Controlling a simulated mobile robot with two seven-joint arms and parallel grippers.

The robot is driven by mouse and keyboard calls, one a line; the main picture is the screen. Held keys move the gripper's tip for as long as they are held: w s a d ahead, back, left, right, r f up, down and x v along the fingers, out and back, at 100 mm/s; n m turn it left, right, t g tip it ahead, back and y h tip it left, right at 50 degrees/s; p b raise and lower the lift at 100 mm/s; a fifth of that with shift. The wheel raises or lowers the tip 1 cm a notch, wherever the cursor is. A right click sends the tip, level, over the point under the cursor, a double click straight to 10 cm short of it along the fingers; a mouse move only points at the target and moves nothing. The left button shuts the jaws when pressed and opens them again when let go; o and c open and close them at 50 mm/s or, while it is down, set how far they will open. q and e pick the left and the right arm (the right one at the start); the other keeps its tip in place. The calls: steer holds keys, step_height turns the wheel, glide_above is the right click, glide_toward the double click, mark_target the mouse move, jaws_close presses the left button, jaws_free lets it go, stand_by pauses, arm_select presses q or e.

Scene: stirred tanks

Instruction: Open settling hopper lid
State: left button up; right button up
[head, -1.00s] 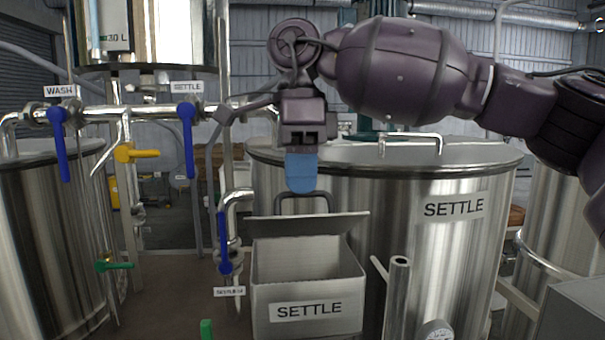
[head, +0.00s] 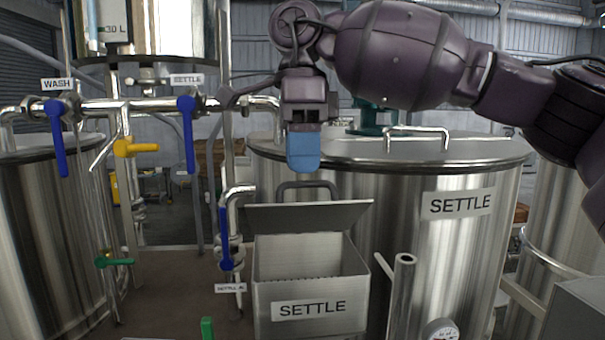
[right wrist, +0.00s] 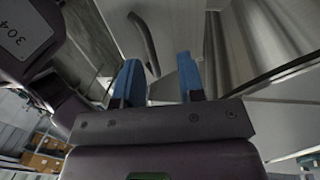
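The settling hopper (head: 311,278) is a steel box labelled SETTLE, low in the middle of the head view. Its hinged lid (head: 310,218) stands partly open, tilted up at the back, and the hopper's interior shows below it. A dark loop handle (head: 307,185) rises behind the lid's upper edge. My right gripper (head: 303,168) has blue fingers pointing down just above the handle, seemingly apart from it. In the right wrist view my right gripper (right wrist: 159,60) is open and empty, with a curved handle bar (right wrist: 145,42) beyond the fingertips. My left gripper is out of view.
A large tank labelled SETTLE (head: 450,235) stands behind and right of the hopper. Pipes with blue valve levers (head: 187,135) and a yellow lever (head: 136,148) stand to the left. A vertical steel pipe (head: 402,295) rises close to the hopper's right side.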

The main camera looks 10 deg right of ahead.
step_height(320, 180, up, 8)
steer(key=w, duration=0.1)
steer(key=shift+w, duration=0.3)
